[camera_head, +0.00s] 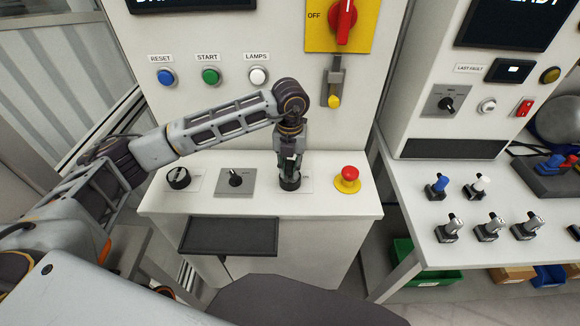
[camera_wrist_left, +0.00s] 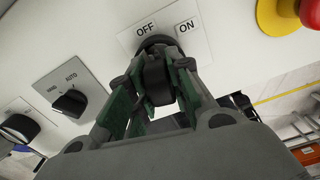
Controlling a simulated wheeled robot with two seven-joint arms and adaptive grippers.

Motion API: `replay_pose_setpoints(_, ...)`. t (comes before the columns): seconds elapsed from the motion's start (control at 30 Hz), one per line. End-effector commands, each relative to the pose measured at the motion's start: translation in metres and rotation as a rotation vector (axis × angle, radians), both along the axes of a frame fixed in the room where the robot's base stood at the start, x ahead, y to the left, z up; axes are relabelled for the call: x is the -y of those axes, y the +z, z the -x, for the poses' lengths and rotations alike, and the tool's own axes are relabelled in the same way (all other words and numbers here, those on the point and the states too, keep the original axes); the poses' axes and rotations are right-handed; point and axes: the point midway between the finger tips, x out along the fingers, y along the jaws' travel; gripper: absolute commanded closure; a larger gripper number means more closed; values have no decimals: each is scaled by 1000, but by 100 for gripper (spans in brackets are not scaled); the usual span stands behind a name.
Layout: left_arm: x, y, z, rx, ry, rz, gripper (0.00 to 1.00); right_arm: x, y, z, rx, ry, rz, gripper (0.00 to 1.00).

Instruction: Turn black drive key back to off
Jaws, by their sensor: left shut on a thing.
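The black drive key (camera_wrist_left: 157,82) sits in its switch on the white sloped console, under a plate with OFF and ON labels (camera_wrist_left: 165,34). My left gripper (camera_head: 290,165) reaches down on it from above, and its green-padded fingers (camera_wrist_left: 155,95) are shut on the key's sides. In the head view only the dark round base of the switch (camera_head: 289,184) shows below the fingers. The gripper hides most of the key there, so its exact angle is hard to tell. My right gripper is in neither view.
A red emergency button on a yellow base (camera_head: 347,178) stands close to the right of the key. A selector switch (camera_head: 235,180) and a black knob (camera_head: 179,178) are to the left. A black tray (camera_head: 230,236) juts out in front. A side table (camera_head: 485,225) holds several switches.

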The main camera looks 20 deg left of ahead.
Motion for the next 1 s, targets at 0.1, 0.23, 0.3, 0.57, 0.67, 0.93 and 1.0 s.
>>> replay_pose_setpoints(0.1, 0, 0, 0, 0, 64, 0, 100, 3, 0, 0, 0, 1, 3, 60)
replay_pose_setpoints(0.23, 0, 0, 0, 0, 140, 0, 100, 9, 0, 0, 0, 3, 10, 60)
replay_pose_setpoints(0.3, 0, 0, 0, 0, 181, 0, 100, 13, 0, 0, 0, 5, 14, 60)
replay_pose_setpoints(0.57, 0, 0, 0, 0, 316, 1, 100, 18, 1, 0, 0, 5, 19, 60)
replay_pose_setpoints(0.67, 0, 0, 0, 0, 336, 1, 100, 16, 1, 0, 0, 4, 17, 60)
replay_pose_setpoints(0.93, 0, 0, 0, 0, 338, 1, 73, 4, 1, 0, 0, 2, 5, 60)
replay_pose_setpoints(1.0, 0, 0, 0, 0, 338, 0, 64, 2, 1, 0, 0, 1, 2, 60)
